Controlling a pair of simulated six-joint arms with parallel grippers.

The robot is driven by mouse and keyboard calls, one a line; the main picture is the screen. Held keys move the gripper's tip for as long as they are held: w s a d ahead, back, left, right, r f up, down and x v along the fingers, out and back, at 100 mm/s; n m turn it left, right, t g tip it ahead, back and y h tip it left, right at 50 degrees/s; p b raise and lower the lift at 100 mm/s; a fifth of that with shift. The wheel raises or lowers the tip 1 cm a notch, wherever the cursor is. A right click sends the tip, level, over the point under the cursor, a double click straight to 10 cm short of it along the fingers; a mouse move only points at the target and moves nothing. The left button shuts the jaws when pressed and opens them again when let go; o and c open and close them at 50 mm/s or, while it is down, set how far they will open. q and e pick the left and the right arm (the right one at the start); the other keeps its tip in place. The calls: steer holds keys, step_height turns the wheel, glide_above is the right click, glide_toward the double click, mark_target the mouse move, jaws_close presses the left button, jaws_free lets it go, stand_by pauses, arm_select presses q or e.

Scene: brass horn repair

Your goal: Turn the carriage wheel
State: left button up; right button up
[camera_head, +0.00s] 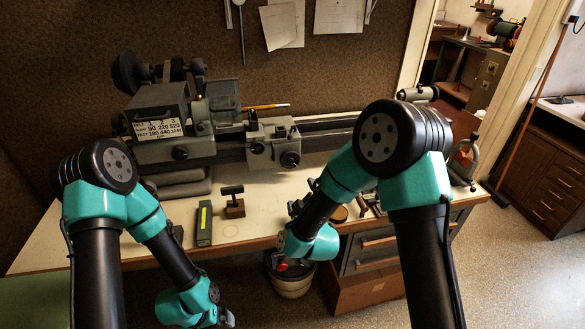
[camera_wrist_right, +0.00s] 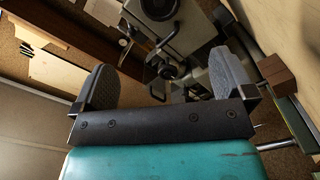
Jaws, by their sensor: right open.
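The lathe (camera_head: 215,125) stands on the bench, its carriage (camera_head: 262,148) right of the headstock. The dark round carriage wheel (camera_head: 289,159) is on the carriage's front. In the right wrist view a round dark wheel (camera_wrist_right: 177,69) shows between and beyond the fingers; I cannot tell if it is the same one. My right gripper (camera_head: 296,207) is below and in front of the carriage, mostly hidden by its wrist. In its wrist view the gripper (camera_wrist_right: 166,80) is open and empty, apart from the lathe. My left gripper (camera_head: 227,318) is low at the frame's bottom edge, partly shown.
A wooden block with a black T-handle (camera_head: 234,208) and a dark green box (camera_head: 204,223) stand on the bench (camera_head: 255,222) left of the right gripper. A bucket (camera_head: 291,283) is on the floor below. Drawers (camera_head: 372,250) are under the bench. Papers (camera_head: 283,24) hang on the back wall.

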mark_target(290, 161)
steer(key=w+a, duration=0.1)
steer(key=w, duration=0.4)
steer(key=w+a, duration=0.1)
steer(key=w, duration=0.5)
steer(key=w+a, duration=0.1)
steer(key=w, duration=0.5)
steer(key=shift+a, duration=0.15)
steer(key=c, duration=0.8)
steer(key=shift+m, duration=0.6)
steer(key=o, duration=0.8)
